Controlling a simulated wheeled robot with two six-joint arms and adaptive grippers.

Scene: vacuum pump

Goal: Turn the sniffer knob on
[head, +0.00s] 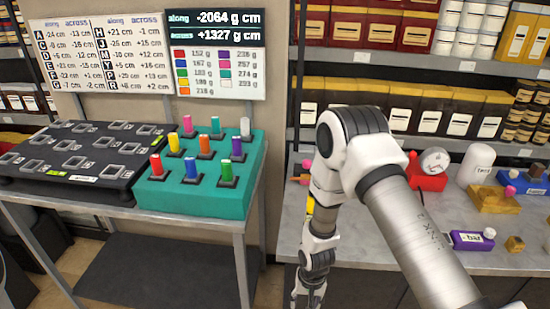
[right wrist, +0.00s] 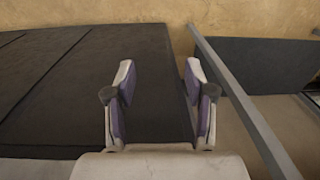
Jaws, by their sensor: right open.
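I cannot pick out for certain which part is the sniffer knob. Several small fittings stand on the right-hand bench in the head view: a red unit with a round gauge (head: 430,165), a white cylinder (head: 476,166), a tan block with a pink knob (head: 495,198), a blue unit with a pink knob (head: 524,181) and a purple labelled block with a white knob (head: 471,240). My right arm hangs down in front of the bench, its gripper (head: 308,290) low at the bottom edge. In the right wrist view the gripper (right wrist: 160,80) is open and empty. My left gripper is out of view.
A table on the left holds a teal block (head: 200,205) with coloured pegs and a black tray (head: 85,180). Shelves (head: 400,60) with boxes and jars stand behind the bench (head: 360,225). My right arm hides part of the bench. A small wooden cube (head: 515,243) lies near its front.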

